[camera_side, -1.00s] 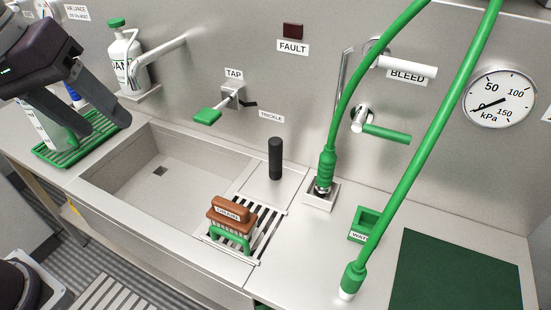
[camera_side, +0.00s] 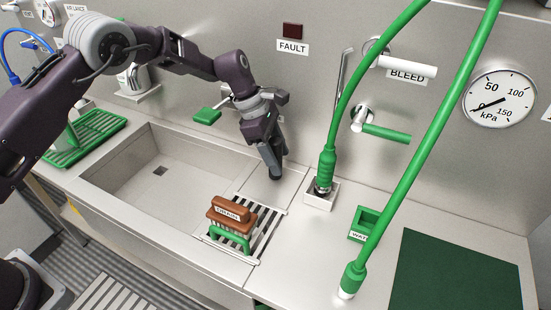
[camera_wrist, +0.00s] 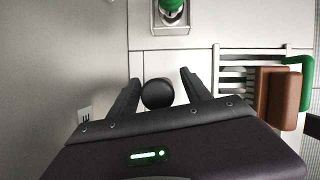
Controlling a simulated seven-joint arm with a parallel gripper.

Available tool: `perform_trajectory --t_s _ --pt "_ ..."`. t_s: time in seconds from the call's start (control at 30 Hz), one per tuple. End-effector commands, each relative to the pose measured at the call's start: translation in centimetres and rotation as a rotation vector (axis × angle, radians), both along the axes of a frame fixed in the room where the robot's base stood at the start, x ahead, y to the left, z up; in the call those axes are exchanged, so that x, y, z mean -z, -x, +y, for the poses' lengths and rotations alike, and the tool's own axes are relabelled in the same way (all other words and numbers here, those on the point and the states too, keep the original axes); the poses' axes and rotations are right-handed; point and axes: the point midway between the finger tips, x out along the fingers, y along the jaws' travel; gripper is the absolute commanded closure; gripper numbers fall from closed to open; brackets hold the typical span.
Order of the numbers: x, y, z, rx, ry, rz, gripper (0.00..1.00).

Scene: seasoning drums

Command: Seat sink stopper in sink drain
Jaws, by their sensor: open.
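The black stopper, a post with a round top (camera_wrist: 158,93), stands on the steel ledge behind the slatted rack. In the wrist view its round top lies between the two fingers of my gripper (camera_wrist: 160,77), with a visible gap on each side. In the side view my gripper (camera_side: 271,165) points down at the stopper's place and mostly hides it. My gripper is open. The drain (camera_side: 160,170) is a small dark square in the floor of the sink basin (camera_side: 128,185), left of my gripper, and looks uncovered.
A brown brush block (camera_side: 232,212) and a green handle sit on the slatted rack (camera_side: 265,230) at the basin's right end. The green-handled tap (camera_side: 207,116) is on the wall close to my arm. A green hose (camera_side: 327,165) stands right of the gripper.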

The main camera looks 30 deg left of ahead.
Motion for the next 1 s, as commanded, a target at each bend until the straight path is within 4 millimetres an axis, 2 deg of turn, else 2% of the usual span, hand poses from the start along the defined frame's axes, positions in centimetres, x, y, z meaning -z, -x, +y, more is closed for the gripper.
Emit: perform_trajectory --t_s 0.1,0.3,0.6,0.87,1.0 --pt "1.16 -0.05 -0.37 0.000 -0.001 0.001 0.43" --pt "1.22 -0.08 -0.39 0.001 -0.001 0.000 0.43" --pt "1.19 -0.07 -0.37 0.001 -0.001 0.000 1.00" --pt "1.12 -0.07 -0.37 0.001 -0.001 -0.001 1.00" --pt "0.30 0.28 -0.39 0.001 -0.001 -0.003 1.00"
